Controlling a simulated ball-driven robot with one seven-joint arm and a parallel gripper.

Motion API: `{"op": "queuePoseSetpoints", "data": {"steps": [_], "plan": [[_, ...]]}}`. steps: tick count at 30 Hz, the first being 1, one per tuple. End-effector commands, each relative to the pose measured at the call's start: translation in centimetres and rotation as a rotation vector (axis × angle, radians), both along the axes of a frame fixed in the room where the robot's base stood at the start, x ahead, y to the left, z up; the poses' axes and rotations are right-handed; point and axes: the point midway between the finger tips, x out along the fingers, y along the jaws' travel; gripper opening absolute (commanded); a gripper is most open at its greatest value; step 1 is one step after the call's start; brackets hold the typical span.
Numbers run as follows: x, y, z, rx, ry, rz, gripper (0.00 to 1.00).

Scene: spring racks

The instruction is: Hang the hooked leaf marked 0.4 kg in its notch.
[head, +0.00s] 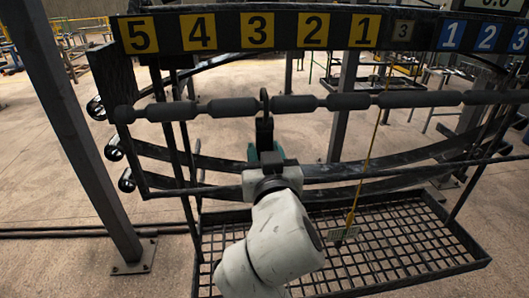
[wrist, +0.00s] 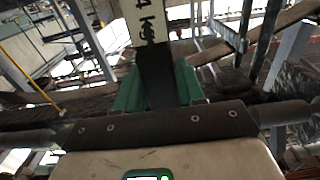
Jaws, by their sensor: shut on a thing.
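My gripper (head: 266,152) is in front of the rack, below its notched bar (head: 345,101). In the wrist view its green fingers (wrist: 158,88) are shut on the dark shank of the hooked leaf (wrist: 155,75). A cream label on the leaf shows "4 k", partly cut off by the frame edge. In the head view the leaf (head: 264,128) stands upright, and its dark top reaches the bar at a gap between two thick sleeves, under the yellow 3 plate (head: 257,30). I cannot tell whether the hook bears on the bar.
Yellow plates 5 to 1 and blue plates (head: 486,37) line the header. A yellow rod (head: 366,165) with a tag hangs right of my gripper. Curved dark leaf springs (head: 390,160) cross behind. A mesh tray (head: 390,250) lies below. A post (head: 80,130) stands at left.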

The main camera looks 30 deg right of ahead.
Motion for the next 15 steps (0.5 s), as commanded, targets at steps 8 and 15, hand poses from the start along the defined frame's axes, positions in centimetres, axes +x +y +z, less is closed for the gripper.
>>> {"op": "queuePoseSetpoints", "data": {"steps": [8,15], "plan": [[0.00,-0.01,0.00,-0.001,-0.003,0.000,0.00],[0.00,-0.02,-0.05,0.000,-0.001,0.000,0.61]]}}
